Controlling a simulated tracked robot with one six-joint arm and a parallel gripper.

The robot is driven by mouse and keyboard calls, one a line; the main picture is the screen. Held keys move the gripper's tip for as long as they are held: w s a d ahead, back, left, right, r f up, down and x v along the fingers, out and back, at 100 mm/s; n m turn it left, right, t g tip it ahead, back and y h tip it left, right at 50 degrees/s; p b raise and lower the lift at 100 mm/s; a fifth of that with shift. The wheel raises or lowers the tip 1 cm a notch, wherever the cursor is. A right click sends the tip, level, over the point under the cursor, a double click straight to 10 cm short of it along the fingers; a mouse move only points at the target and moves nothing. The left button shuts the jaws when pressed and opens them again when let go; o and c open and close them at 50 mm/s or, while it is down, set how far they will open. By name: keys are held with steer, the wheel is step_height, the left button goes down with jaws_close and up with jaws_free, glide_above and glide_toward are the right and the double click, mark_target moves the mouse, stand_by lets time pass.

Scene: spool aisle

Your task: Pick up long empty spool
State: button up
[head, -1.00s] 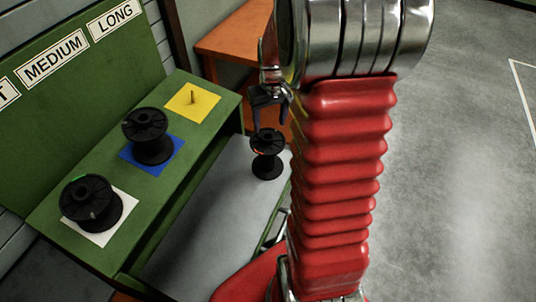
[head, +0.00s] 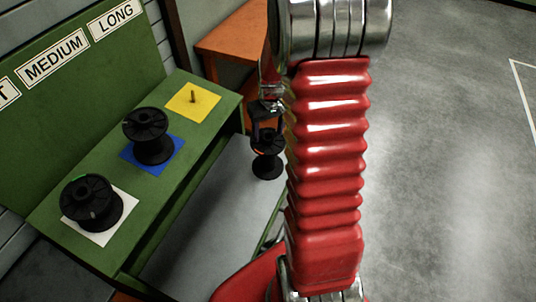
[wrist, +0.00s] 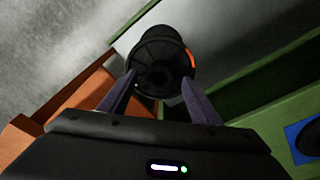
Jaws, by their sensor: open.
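A black spool (head: 267,160) with an orange mark stands upright on the grey lower surface (head: 215,200) beside the green bench. In the wrist view the same spool (wrist: 160,62) shows its round top flange and centre hole, just beyond the fingertips. My gripper (head: 268,128) hangs right above the spool in the head view, partly in front of its top. In the wrist view my gripper (wrist: 162,90) is open, with one finger to each side of the spool's lower rim. I cannot tell whether the fingers touch it.
The green bench (head: 205,138) holds a black spool (head: 148,130) on a blue square, another spool (head: 90,202) on a white square, and a bare yellow square (head: 205,105) with a peg. An orange table (head: 230,45) stands behind. Open floor (head: 450,180) lies right.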

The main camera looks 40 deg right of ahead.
steer(key=shift+w+f, duration=0.1)
steer(key=shift+f, duration=0.7)
steer(key=shift+c, duration=0.3)
jaws_close()
